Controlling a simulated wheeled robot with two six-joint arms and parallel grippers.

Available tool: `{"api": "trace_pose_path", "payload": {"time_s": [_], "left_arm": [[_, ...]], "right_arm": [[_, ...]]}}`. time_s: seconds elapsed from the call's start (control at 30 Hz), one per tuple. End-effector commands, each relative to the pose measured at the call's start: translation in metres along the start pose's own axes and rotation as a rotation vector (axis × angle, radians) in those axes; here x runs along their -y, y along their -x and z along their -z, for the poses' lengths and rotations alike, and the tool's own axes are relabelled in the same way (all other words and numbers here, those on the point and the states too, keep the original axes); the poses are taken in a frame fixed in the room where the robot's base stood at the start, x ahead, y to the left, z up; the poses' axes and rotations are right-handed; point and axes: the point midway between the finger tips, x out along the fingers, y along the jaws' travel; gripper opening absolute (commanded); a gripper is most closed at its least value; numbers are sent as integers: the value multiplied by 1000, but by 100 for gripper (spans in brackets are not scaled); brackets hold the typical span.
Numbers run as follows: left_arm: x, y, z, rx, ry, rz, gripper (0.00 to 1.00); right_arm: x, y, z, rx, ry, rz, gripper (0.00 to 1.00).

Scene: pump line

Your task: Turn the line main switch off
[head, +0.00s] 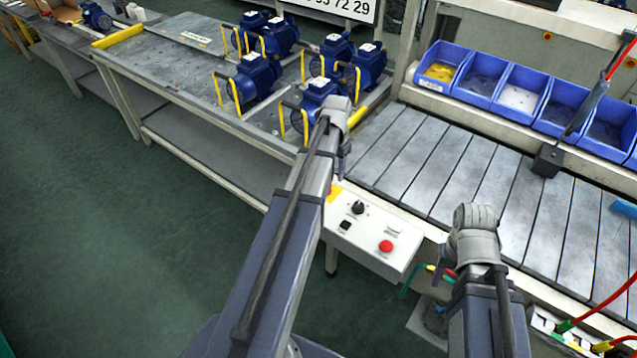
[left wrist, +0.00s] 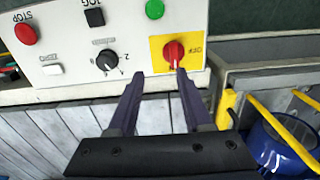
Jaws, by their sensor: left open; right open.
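The main switch is a red rotary knob (left wrist: 173,53) on a yellow plate, with OFF lettering beside it, in the left wrist view. It sits on the white control box (head: 375,238), which also shows in the head view. There the plate (head: 333,194) is mostly hidden by my left arm. My left gripper (left wrist: 159,75) is open and empty, its fingertips just short of the knob. The knob is nearer the right finger in that view; contact cannot be told. My right gripper (head: 440,262) is open near the conveyor's front edge, apart from the switch.
The box also carries a red stop button (head: 386,246), a black selector (head: 358,208), a black button (head: 345,225) and a green button (left wrist: 155,9). Blue pumps (head: 255,75) stand on the table at left. Blue bins (head: 483,78) line the slatted conveyor (head: 450,165).

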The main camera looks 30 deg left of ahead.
Motion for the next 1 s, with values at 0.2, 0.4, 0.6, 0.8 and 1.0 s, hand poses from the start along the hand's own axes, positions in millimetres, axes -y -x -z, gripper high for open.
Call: {"api": "trace_pose_path", "payload": {"time_s": [0.2, 0.4, 0.6, 0.8, 1.0], "left_arm": [[24, 1, 1, -6, 14, -4, 50], [23, -3, 1, -6, 14, -4, 50], [23, -17, 1, -6, 14, -4, 50], [23, -42, 1, -6, 14, -4, 50], [22, -67, 2, -6, 14, -4, 50]], "right_arm": [[0, 1, 0, 0, 0, 0, 50], [0, -3, 0, 0, 0, 0, 50], [2, -17, 1, 0, 0, 0, 50], [4, -42, 2, 0, 0, 0, 50], [6, -67, 4, 0, 0, 0, 50]]}}
